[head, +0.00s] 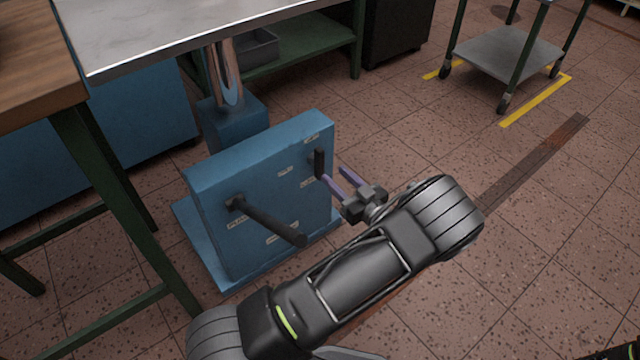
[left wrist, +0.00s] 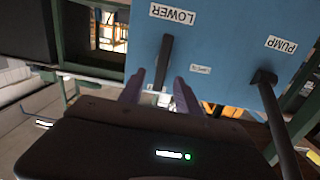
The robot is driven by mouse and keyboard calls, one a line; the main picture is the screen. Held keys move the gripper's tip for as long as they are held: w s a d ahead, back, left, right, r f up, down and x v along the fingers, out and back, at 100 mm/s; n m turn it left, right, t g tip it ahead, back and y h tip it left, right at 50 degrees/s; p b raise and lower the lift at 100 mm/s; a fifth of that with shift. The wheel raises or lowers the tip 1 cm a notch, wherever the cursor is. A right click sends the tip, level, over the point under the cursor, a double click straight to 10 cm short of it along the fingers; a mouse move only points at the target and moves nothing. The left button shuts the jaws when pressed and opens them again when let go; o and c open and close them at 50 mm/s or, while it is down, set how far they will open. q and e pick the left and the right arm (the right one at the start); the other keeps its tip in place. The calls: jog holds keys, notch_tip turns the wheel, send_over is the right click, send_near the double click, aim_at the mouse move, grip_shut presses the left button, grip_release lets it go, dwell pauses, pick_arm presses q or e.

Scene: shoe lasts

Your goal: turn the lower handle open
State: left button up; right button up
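The lower handle (head: 319,163) is a short black lever on the upper right of the blue box's front face (head: 262,185). In the left wrist view the lower handle (left wrist: 164,62) hangs under the "LOWER" label (left wrist: 172,14), which appears upside down. My left gripper (head: 335,176) is open, its two purple fingers pointing at the box. In the left wrist view the fingers (left wrist: 156,84) lie either side of the handle's end; I cannot tell whether they touch it.
A long black pump handle (head: 268,222) sticks out of the box on the left. A metal-topped table (head: 190,30) overhangs behind the box, on a shiny column. A green-legged wooden bench (head: 40,75) stands left. A wheeled cart (head: 508,52) stands back right; floor between is clear.

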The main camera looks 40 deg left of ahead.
aim_at(322, 164)
pick_arm(q)
jog(key=shift+d+r+n, duration=0.1)
jog(key=shift+n, duration=0.2)
pick_arm(e)
jog(key=shift+f, duration=0.45)
jog(key=shift+f, duration=0.1)
pick_arm(q)
jog(key=b+x, duration=0.2)
jog(key=x, duration=0.4)
jog(key=shift+a, duration=0.3)
jog(key=shift+w+a, duration=0.2)
jog(key=shift+a, duration=0.4)
pick_arm(e)
jog(key=shift+w+f, duration=0.25)
jog(key=shift+f, duration=0.85)
pick_arm(q)
grip_shut()
